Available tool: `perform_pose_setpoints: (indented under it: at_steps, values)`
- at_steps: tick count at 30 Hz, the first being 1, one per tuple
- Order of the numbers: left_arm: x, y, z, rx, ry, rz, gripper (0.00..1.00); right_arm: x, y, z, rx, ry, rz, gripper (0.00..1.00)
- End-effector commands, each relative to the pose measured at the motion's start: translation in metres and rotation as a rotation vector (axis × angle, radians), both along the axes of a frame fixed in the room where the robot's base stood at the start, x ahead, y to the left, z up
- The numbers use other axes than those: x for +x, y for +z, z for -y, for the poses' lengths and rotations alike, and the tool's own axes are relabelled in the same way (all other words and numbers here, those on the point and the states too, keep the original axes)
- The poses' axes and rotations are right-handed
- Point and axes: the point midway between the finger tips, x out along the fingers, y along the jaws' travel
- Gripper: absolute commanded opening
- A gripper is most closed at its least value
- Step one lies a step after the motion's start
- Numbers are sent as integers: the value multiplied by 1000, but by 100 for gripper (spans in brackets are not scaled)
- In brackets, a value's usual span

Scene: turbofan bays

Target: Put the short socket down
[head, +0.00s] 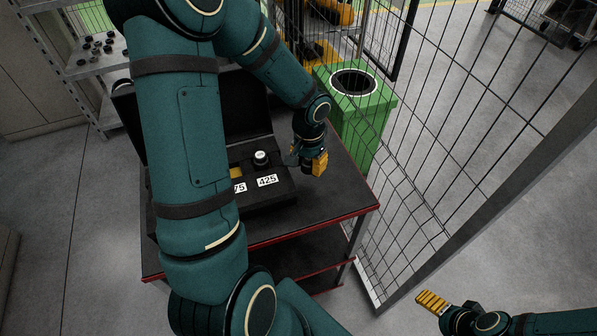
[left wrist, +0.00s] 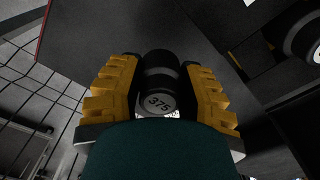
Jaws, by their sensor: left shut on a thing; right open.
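My left gripper (head: 318,164) is shut on a dark round socket (left wrist: 160,84) whose grey end reads 375 in the left wrist view. In the head view the held socket is mostly hidden by the gripper. The gripper is over the right part of the cart top, just right of an open black case (head: 285,188). Another socket (head: 261,158) with a light top stands in the case behind a 425 label (head: 267,181). It also shows at the upper right of the left wrist view (left wrist: 308,40).
The black cart (head: 330,207) has a red edge, with bare top right of the case. A green bin (head: 372,118) with a round opening stands behind it. A mesh fence (head: 440,140) runs along the right. A shelf (head: 90,68) with several small dark parts is at upper left.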

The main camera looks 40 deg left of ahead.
Motion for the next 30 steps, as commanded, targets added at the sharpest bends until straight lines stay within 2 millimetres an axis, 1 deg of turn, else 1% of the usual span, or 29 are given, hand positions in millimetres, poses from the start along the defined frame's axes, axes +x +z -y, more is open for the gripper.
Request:
perform_pose_setpoints:
  at_steps: [1, 7, 13, 15, 21, 26, 27, 28, 29, 30]
  values:
    - [0, -7, 0, 0, 0, -1, 0, 0, -2, 0, 0, 0, 0, 85]
    - [0, -20, 0, 1, 0, -1, 0, 0, -4, 0, -1, 0, 0, 85]
    - [0, -46, 0, 0, 0, -1, 0, 0, -9, 0, -2, 0, 0, 85]
    - [0, -49, 0, 1, 0, 0, 0, 0, -10, 0, -2, 0, 0, 85]
    - [0, -48, 0, 1, 0, 2, 0, 0, -9, 0, -2, 0, 0, 85]
    - [1, -52, 0, 1, 0, 2, 0, 0, -14, -1, -3, 0, -1, 85]
    - [0, -51, 0, 1, 0, 1, 50, 0, -13, -1, -3, 0, -1, 85]
    - [0, -51, 0, 1, 0, 1, 60, 0, -13, -1, -3, 0, -1, 85]
    - [0, -51, 0, 1, 0, 1, 63, 0, -13, -1, -3, 0, -1, 85]
    - [0, -51, 0, 1, 0, 1, 63, 0, -13, -1, -3, 0, -1, 85]
